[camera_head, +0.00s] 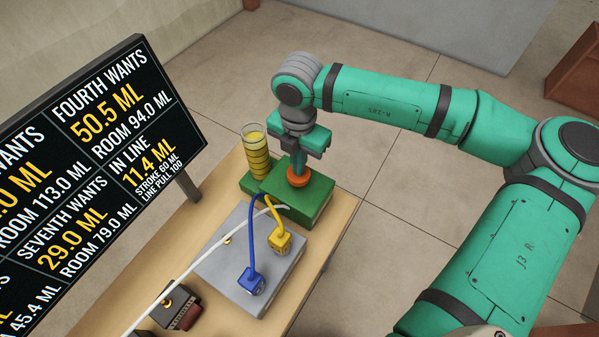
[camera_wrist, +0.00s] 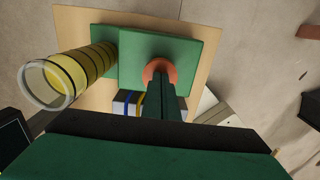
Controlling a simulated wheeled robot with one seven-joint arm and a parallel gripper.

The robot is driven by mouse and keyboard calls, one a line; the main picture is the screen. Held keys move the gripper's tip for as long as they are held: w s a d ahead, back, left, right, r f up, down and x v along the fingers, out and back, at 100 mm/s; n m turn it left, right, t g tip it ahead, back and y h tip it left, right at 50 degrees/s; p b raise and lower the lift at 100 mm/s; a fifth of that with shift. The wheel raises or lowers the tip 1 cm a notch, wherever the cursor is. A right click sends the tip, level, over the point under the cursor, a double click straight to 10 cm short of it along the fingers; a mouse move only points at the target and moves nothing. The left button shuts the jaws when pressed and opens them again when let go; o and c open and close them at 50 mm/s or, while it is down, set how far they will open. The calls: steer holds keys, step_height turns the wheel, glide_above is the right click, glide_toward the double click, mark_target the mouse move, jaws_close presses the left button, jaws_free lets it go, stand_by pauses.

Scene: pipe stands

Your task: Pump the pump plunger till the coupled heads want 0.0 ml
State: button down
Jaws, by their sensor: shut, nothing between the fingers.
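The pump is a green block (camera_head: 313,205) at the far end of the wooden table, with an orange-red plunger knob (camera_head: 298,178) on top. My gripper (camera_head: 299,168) points down with its shut fingertips at the knob. In the wrist view the shut fingers (camera_wrist: 165,88) reach the orange knob (camera_wrist: 158,70), covering part of it; whether they press on it I cannot tell. A clear cylinder with yellow liquid and dark rings (camera_head: 255,152) stands beside the pump. The board (camera_head: 90,165) shows Fourth wants 50.5 ml, Seventh wants 29.0 ml, in line 11.4 ml, stroke 60 ml.
A grey manifold plate (camera_head: 235,275) holds a blue plug (camera_head: 251,281) and a yellow plug (camera_head: 279,240), their hoses running to the pump. A white hose (camera_head: 195,262) crosses the plate. A dark fitting (camera_head: 178,306) sits nearer. Floor right of the table is clear.

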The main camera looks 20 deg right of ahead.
steer(key=shift+f, duration=1.35)
step_height(320, 180, up, 8)
steer(key=shift+r, duration=0.1)
stand_by(0.8)
